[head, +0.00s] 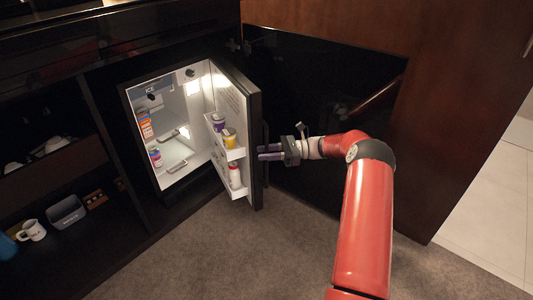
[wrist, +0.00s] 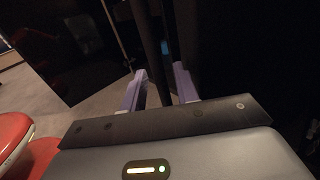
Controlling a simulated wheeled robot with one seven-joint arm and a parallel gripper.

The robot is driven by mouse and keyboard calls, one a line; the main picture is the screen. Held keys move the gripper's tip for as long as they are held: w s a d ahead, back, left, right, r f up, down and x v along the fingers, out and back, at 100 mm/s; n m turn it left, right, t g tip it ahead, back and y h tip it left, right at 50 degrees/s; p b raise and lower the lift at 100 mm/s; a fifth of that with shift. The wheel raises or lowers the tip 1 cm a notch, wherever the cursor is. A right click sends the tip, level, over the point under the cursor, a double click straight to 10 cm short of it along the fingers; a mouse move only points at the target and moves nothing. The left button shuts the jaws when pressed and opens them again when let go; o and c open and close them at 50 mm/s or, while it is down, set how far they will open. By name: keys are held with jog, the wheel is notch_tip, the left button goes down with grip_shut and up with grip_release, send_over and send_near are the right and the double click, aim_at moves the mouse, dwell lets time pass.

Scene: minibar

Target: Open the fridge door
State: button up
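The small fridge (head: 178,165) stands in the dark cabinet with its lit inside showing. Its door (head: 255,150) is swung wide open toward the right, with its shelved inner side facing left. A dark upright handle (head: 265,136) is on the door's outer face. My gripper (head: 262,152) is at that outer face, level with the handle. In the wrist view, my gripper's two purple fingers (wrist: 160,80) stand apart. A dark bar, seemingly the handle (wrist: 152,55), runs between them. Firm contact with it cannot be made out.
A dark open cabinet panel (head: 340,80) is behind the door and my arm. Shelves at the left hold a white mug (head: 33,230) and a grey container (head: 66,211). Bottles and jars (head: 229,138) sit in the door racks. Carpet (head: 215,255) in front is clear.

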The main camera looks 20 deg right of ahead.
jog(key=s+d, duration=0.1)
jog(key=d, duration=0.6)
jog(key=shift+d, duration=0.35)
